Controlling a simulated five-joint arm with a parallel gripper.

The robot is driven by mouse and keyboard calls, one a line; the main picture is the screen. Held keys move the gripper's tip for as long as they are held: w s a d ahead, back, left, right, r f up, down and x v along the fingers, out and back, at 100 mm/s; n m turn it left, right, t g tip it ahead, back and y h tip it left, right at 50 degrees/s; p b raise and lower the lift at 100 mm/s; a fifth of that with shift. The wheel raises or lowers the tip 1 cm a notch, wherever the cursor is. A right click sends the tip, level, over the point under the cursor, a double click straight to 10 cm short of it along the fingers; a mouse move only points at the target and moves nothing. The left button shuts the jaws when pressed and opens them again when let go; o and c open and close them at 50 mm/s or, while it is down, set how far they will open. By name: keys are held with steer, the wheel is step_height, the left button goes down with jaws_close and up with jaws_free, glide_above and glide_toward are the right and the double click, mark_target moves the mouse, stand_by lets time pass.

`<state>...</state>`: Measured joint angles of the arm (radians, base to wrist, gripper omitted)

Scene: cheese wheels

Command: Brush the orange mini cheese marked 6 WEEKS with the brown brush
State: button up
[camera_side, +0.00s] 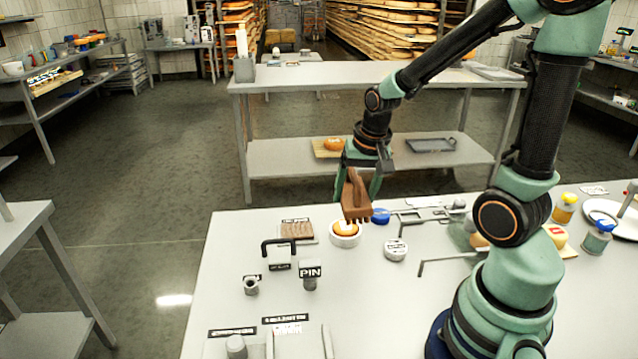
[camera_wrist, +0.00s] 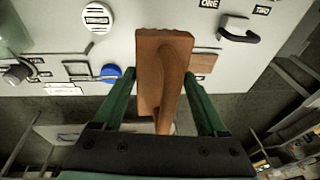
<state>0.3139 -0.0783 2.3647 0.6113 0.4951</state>
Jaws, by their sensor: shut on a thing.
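My gripper (camera_side: 359,184) is shut on the brown brush (camera_side: 354,204), which it holds over the table. The brush hangs with its bristle end down, just above an orange mini cheese (camera_side: 346,228) in a white round dish (camera_side: 345,241). I cannot tell whether the bristles touch the cheese, and no 6 WEEKS mark is legible on it. In the wrist view the brush (camera_wrist: 163,70) fills the middle between the green fingers of my gripper (camera_wrist: 163,95). The cheese is hidden there.
A blue-lidded pot (camera_side: 380,216) and a white labelled disc (camera_side: 395,250) stand to the right of the dish. A brown slatted piece (camera_side: 297,231), a black handle (camera_side: 279,248) and a PIN block (camera_side: 310,274) lie left. The front middle of the table is clear.

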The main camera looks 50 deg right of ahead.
steer(key=s+x, duration=0.1)
steer(key=x, duration=0.5)
steer(key=shift+s+a, duration=0.15)
steer(key=shift+a, duration=0.1)
steer(key=shift+x, duration=1)
steer(key=shift+c, duration=0.6)
steer(key=shift+w+d, duration=0.3)
steer(key=shift+d, duration=0.15)
steer(key=shift+c, duration=0.8)
steer(key=shift+w+d+r, duration=0.1)
steer(key=shift+w+d, duration=2)
steer(key=shift+d, duration=0.05)
steer(key=shift+s+a, duration=2.5)
steer(key=shift+a, duration=0.35)
steer(key=shift+w+d, duration=0.1)
steer(key=shift+w, duration=0.2)
steer(key=shift+w+d, duration=2.4)
steer(key=shift+d, duration=0.1)
steer(key=shift+s+a, duration=2.6)
steer(key=shift+a, duration=0.1)
steer(key=shift+w+d+r+v, duration=0.1)
steer(key=shift+w+v, duration=0.2)
steer(key=shift+v, duration=1)
steer(key=shift+w+d+r+v, duration=0.1)
steer(key=shift+w+v, duration=0.2)
steer(key=shift+v, duration=1.05)
steer(key=shift+w+d+r+v, duration=0.1)
steer(key=shift+w+v, duration=0.2)
steer(key=shift+v, duration=1)
